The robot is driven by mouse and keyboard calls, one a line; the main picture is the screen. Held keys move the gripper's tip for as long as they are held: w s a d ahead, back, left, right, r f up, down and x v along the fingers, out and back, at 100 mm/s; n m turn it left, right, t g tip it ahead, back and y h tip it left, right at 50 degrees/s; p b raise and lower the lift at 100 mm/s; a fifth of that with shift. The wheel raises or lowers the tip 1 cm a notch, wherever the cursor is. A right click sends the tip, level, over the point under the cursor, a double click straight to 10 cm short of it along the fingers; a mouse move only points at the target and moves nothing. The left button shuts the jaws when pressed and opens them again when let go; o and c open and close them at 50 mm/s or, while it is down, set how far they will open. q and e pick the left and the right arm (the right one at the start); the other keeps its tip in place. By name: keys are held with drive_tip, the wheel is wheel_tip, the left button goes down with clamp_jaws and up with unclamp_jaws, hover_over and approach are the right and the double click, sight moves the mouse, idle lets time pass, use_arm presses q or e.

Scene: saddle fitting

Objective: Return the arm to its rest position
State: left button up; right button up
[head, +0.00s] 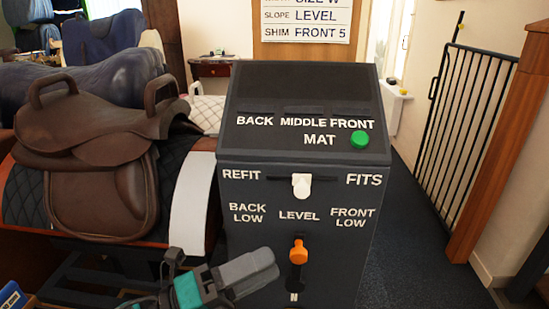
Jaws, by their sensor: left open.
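My left gripper (266,271) is at the bottom of the head view, in front of the lower part of the dark control box (245,240). Its two grey fingers point right and are open, with nothing seen between them. The orange knob (298,252) is up and to the right of the fingertips, below the word LEVEL, with a visible gap in the picture. The white knob (301,185) sits about midway between REFIT and FITS. My right gripper is not in view.
A brown saddle (95,150) sits on a stand to the left of the box. A green button (360,140) is on the box's sloped top. A sign (306,18) reads LEVEL and FRONT 5. Dark floor (400,235) is clear to the right, before a black gate (468,125).

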use_arm(q)
drive_tip(key=a+f+n+t+y, duration=0.3)
drive_tip(key=a+f+n+y, duration=0.4)
drive_tip(key=n, duration=0.7)
drive_tip(key=a+f+n+t+y, duration=0.4)
drive_tip(key=f+n+y, duration=0.45)
drive_tip(key=n, duration=0.55)
drive_tip(key=s+a+f+n+g, duration=0.1)
drive_tip(key=s+f+n+g, duration=0.35)
drive_tip(key=s+f, duration=0.3)
drive_tip(key=a+r+y+p, duration=0.2)
drive_tip(key=a+r+p, duration=0.1)
drive_tip(key=r+p, duration=0.8)
drive_tip(key=p, duration=0.4)
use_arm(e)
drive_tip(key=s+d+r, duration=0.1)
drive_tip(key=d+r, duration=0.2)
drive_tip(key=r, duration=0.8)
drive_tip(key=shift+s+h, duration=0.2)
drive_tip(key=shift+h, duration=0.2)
use_arm(q)
drive_tip(key=shift+a+t, duration=0.1)
drive_tip(key=shift+t, duration=0.15)
drive_tip(key=shift+c, duration=0.5)
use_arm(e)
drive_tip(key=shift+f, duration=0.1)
